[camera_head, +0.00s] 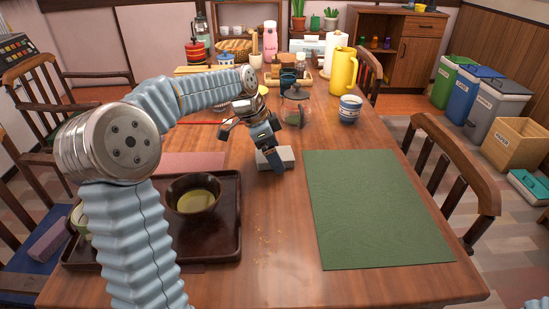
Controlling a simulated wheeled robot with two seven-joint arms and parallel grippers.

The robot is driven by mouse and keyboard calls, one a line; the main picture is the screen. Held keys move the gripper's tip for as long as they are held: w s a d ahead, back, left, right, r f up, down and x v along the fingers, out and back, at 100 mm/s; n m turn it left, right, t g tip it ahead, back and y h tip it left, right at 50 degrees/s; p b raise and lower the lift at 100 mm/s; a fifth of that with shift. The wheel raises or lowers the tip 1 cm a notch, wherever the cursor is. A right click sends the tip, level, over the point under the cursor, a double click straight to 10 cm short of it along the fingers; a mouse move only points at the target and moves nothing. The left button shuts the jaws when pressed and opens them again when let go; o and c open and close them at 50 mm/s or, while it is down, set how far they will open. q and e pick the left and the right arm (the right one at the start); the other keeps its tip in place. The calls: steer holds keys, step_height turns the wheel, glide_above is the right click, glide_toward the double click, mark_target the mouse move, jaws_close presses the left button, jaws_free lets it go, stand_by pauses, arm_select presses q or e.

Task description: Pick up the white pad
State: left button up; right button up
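The white pad (287,155) is a small whitish block lying flat on the wooden table, just left of the green mat. My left arm comes in from the left and bends down to it. My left gripper (268,162) is at the pad, with its dark fingers pointing down over the front and left part and hiding some of it. I cannot tell whether the fingers are closed on the pad or only beside it. My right gripper is not in view.
A dark tray (228,248) with a brown bowl (194,195) stands at the front left. The green mat (375,208) is bare. Behind the pad stand a glass teapot (295,108), a blue-striped cup (350,109) and a yellow pitcher (343,72). Chairs flank the table.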

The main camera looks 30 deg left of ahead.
mark_target(280, 153)
arm_select(q)
steer(key=shift+f, duration=0.15)
steer(key=c, duration=1)
steer(key=shift+r, duration=0.2)
steer(key=shift+r, duration=0.2)
step_height(280, 153, up, 2)
steer(key=shift+r, duration=0.25)
steer(key=s+d+r, duration=0.1)
steer(key=s+r, duration=0.2)
steer(key=s, duration=0.1)
steer(key=s+d+r+b, duration=0.1)
steer(key=s+d+r, duration=0.1)
steer(key=s+r, duration=0.1)
steer(key=s+d+r, duration=0.2)
steer(key=s+r, duration=0.2)
steer(key=s, duration=0.2)
